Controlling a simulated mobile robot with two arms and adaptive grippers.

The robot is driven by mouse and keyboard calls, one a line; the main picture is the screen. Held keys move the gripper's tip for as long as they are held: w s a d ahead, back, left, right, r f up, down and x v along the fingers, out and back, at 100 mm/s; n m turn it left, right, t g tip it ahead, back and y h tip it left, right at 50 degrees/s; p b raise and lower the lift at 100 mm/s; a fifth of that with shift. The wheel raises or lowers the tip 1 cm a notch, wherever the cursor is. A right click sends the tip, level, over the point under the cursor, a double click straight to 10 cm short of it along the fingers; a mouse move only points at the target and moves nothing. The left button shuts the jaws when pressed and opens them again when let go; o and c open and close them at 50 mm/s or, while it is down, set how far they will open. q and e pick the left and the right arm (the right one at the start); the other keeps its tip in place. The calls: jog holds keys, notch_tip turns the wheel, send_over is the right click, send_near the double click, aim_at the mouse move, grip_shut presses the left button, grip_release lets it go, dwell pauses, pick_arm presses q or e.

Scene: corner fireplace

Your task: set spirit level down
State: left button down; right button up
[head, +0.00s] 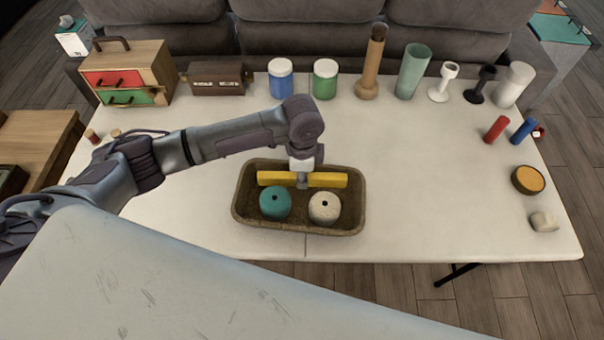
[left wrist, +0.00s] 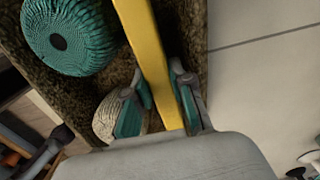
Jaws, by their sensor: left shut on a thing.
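The yellow spirit level (head: 328,180) is a long bar lying across the view above the back part of a brown tray (head: 243,215). My left gripper (head: 302,181) is shut on it near its middle, from above. In the left wrist view the yellow bar (left wrist: 147,45) runs between the two fingers (left wrist: 160,105). I cannot tell whether the level touches the tray. A teal yarn ball (head: 275,203) and a cream yarn ball (head: 325,207) sit in the tray, in front of the level. My right gripper is not in view.
Blue-label (head: 281,80) and green-label jars (head: 325,80) stand behind the tray. A small drawer chest (head: 128,75) is at the back left. Candlesticks and vases line the back right. The white table (head: 430,180) is clear right of the tray.

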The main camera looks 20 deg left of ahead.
pick_arm(q)
jog(key=shift+f, duration=0.55)
jog(key=c, duration=1.3)
grip_release()
notch_tip(320, 180, up, 13)
jog(key=shift+r+b, duration=0.15)
jog(key=shift+b, duration=0.15)
